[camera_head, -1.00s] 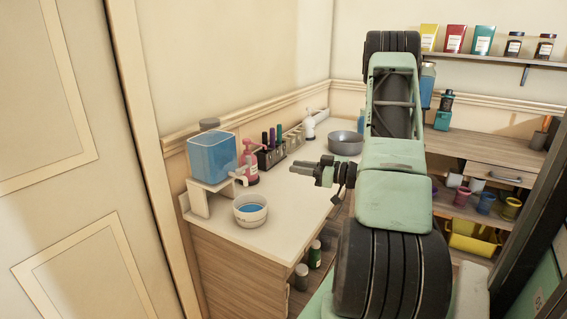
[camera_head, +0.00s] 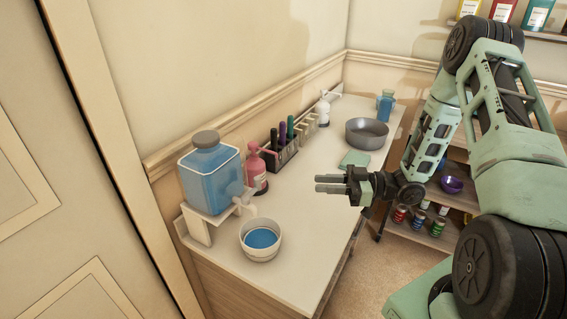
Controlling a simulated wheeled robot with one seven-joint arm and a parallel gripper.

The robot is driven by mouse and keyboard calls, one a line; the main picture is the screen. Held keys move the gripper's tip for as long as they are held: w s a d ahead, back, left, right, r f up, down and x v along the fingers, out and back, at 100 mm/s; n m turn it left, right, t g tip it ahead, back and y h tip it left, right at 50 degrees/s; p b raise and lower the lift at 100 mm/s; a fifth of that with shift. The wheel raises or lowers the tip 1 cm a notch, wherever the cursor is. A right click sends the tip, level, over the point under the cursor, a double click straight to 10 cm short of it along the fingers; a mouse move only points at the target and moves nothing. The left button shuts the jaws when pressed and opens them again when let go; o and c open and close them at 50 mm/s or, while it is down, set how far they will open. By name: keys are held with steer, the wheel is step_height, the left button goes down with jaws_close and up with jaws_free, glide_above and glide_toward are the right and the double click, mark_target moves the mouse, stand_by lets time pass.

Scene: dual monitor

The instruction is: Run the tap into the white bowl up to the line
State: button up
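The white bowl (camera_head: 261,252) stands on the white counter below the tap, with blue liquid (camera_head: 261,238) in it. Its fill line cannot be made out at this size. A clear tank (camera_head: 208,178) of blue liquid with a grey cap sits on a white stand (camera_head: 196,226). Its small pale tap (camera_head: 240,203) points toward the bowl. No stream can be made out. My gripper (camera_head: 318,183) is above the counter, right of the tap and apart from it, pointing left. Its two fingers look parallel with a narrow gap, and nothing shows between them.
A pink pump bottle (camera_head: 256,170) stands just behind the tap. A rack of dark bottles (camera_head: 281,153), a grey bowl (camera_head: 367,132), a green cloth (camera_head: 354,159) and a white spray bottle (camera_head: 323,112) are farther back. The counter's front right part is clear.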

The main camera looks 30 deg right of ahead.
mark_target(258, 185)
steer(key=p+x, duration=0.4)
steer(key=x, duration=1.3)
steer(key=shift+a, duration=0.2)
jaws_close()
